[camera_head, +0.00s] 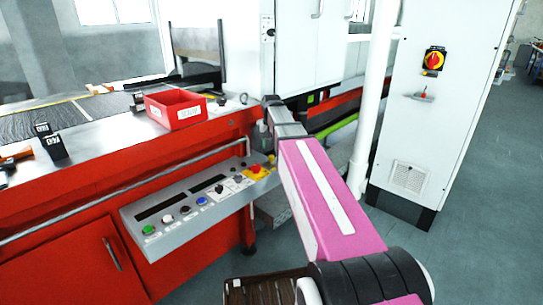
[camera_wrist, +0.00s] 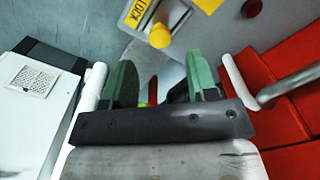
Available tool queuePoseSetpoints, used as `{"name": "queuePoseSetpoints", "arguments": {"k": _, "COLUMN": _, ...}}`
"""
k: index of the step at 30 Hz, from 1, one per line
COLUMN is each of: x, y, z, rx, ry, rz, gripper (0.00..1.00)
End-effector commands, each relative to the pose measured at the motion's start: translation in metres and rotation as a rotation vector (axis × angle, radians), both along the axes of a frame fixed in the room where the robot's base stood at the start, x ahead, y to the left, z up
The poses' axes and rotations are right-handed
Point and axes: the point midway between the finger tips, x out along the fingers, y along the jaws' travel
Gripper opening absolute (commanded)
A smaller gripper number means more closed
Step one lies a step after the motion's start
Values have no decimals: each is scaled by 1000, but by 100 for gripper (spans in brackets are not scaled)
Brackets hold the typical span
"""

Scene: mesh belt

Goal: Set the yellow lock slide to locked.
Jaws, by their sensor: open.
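In the wrist view, a yellow knob (camera_wrist: 160,36), which looks like the lock slide's grip, sits beside a yellow label reading LOCK (camera_wrist: 137,13) on a grey panel. My gripper (camera_wrist: 161,75) is open, with its two green fingers apart and nothing between them. The knob lies beyond the fingertips, roughly in line with the gap between them. In the head view, a small yellow part (camera_head: 272,158) shows at the right end of the control panel (camera_head: 180,232), close beside my arm. The fingertips are not clear there. I cannot tell the slide's position.
A red emergency button (camera_head: 256,169) on a yellow plate and several coloured buttons are on the control panel. A grey rail (camera_head: 130,190) runs along the red machine. A red bin (camera_head: 176,109) stands on top. A white cabinet (camera_head: 435,125) stands right, beyond open floor.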

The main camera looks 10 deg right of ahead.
Motion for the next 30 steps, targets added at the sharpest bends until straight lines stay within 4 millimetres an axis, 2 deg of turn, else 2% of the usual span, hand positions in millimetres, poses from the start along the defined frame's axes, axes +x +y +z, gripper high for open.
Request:
{"name": "queuePoseSetpoints", "arguments": {"k": 6, "x": -1, "y": 0, "z": -33, "rx": 0, "ry": 2, "rz": 0, "gripper": 53}}
{"name": "queuePoseSetpoints", "arguments": {"k": 12, "x": 0, "y": 0, "z": -51, "rx": 0, "ry": 1, "rz": 0, "gripper": 53}}
{"name": "queuePoseSetpoints", "arguments": {"k": 24, "x": 0, "y": 0, "z": -56, "rx": 0, "ry": 0, "rz": 0, "gripper": 53}}
{"name": "queuePoseSetpoints", "arguments": {"k": 29, "x": 0, "y": 0, "z": -56, "rx": 0, "ry": 0, "rz": 0, "gripper": 1}}
{"name": "queuePoseSetpoints", "arguments": {"k": 30, "x": 0, "y": 0, "z": -56, "rx": 0, "ry": 0, "rz": 0, "gripper": 0}}
